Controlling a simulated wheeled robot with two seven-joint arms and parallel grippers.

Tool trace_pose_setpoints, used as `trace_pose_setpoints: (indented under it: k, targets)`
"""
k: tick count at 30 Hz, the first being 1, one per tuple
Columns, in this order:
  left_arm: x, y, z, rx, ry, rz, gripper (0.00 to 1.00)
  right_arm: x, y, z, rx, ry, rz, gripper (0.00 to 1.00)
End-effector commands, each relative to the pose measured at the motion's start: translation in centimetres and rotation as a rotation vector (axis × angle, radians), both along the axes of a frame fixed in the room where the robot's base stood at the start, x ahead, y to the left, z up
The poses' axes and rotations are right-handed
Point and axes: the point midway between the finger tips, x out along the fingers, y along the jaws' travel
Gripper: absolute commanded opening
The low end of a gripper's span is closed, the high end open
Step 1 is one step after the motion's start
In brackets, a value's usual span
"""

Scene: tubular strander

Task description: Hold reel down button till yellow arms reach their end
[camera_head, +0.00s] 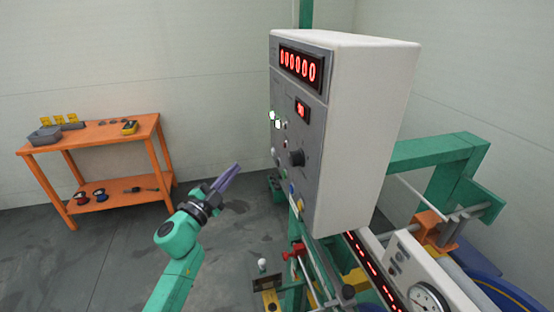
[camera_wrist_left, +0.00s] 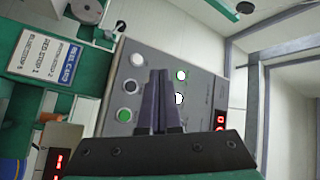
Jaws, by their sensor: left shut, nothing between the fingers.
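My left gripper (camera_head: 228,178) is shut and empty, with its purple fingers pointing up and right toward the grey front of the control box (camera_head: 318,120). In the left wrist view the closed fingers (camera_wrist_left: 158,85) stand in front of the grey button panel (camera_wrist_left: 205,90). I cannot read which is reel down. I cannot tell whether the fingertips touch the panel; in the head view they look apart from it. The yellow arms cannot be made out for certain.
A label plate (camera_wrist_left: 48,58) with reel wording is left of the buttons in the wrist view. An orange workbench (camera_head: 95,140) stands at the left. Green machine frame (camera_head: 440,150), a gauge (camera_head: 425,298) and a yellow part (camera_head: 357,281) lie right and below.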

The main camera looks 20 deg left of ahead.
Motion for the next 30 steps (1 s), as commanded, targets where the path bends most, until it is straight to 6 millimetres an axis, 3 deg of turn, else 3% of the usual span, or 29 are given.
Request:
trace_pose_setpoints:
  k: [11, 24, 30]
  targets:
    - [0.5, -0.5, -0.2, -0.005, 0.002, 0.001, 0.0, 0.0, 0.0, -0.2, 0.0, 0.0, 0.0, 0.5]
    - [4.2, -5.5, -0.3, -0.006, 0.002, 0.0, 0.0, 0.0, 0.0, -0.9, 0.001, 0.001, -0.001, 0.5]
    - [5.2, -6.8, -0.2, -0.005, 0.002, 0.001, 0.0, -0.1, 0.0, -1.0, 0.001, 0.001, -0.002, 0.5]
